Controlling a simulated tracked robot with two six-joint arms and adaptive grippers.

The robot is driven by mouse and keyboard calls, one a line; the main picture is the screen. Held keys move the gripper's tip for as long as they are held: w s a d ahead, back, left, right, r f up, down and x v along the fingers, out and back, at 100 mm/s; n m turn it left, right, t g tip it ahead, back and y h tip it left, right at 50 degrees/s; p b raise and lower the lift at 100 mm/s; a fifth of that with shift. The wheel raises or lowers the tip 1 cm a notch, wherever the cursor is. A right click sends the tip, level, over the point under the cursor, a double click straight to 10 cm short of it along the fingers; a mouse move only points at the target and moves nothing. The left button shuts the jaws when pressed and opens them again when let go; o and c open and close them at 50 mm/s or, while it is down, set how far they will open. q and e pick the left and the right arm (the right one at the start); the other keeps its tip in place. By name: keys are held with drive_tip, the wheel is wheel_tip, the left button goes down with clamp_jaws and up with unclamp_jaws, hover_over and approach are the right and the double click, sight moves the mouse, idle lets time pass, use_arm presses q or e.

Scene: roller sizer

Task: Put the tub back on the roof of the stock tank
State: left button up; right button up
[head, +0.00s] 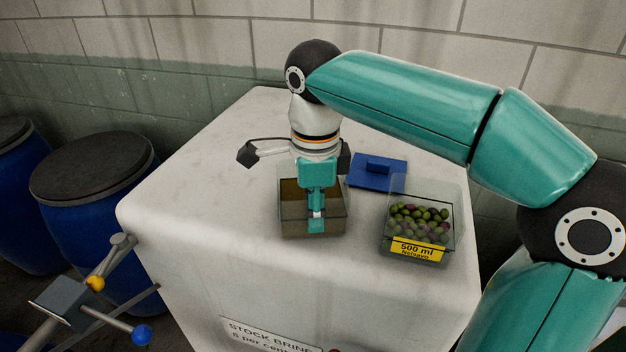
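The white stock tank (180,205) fills the middle of the head view, with a flat roof. A clear tub with a brownish inside (335,222) stands upright on the roof, apart from a second clear tub of green and purple olives (420,222) with a yellow "500 ml" label. My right gripper (316,215) reaches down over the brownish tub, its teal finger parts at the near wall. The fingers line up with my view, so I cannot tell whether they are shut on that wall. My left gripper is not in view.
A blue lid (385,178) with a handle lies on the roof behind the tubs. Blue drums with dark lids (92,168) stand left of the tank. A metal fitting (66,300) with yellow and blue knobs is at the lower left. The roof's left part is clear.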

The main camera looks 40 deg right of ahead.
wheel_tip(320, 180, up, 11)
drive_tip(key=p, duration=0.1)
drive_tip(key=shift+r+p, duration=0.15)
drive_tip(key=shift+p, duration=0.2)
drive_tip(key=shift+a, duration=0.1)
